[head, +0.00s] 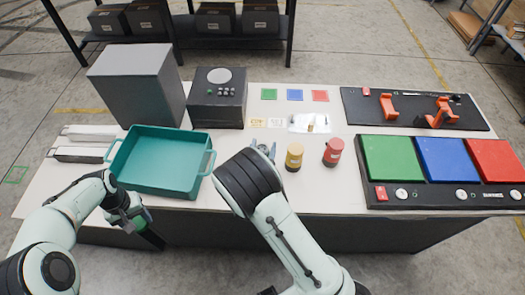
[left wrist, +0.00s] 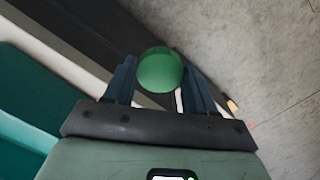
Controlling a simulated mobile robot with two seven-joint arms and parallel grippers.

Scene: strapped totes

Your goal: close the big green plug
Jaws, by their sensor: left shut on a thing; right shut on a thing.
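My left gripper (head: 140,220) is at the front left of the table, just in front of the teal tray. It is shut on a round green piece (left wrist: 160,70), which shows between its two fingers in the left wrist view. I take this for the green plug's cap. My right gripper (head: 262,150) is over the middle of the table, left of the yellow plug (head: 294,156). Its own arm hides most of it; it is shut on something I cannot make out. No other part of a big green plug shows. The red plug (head: 333,152) stands upright farther right.
The teal tray (head: 160,165) is empty, behind my left gripper. A grey box (head: 135,85) and a black device (head: 217,97) stand at the back. A panel with green, blue and red pads (head: 445,160) fills the right. Small coloured squares (head: 295,95) lie mid-table.

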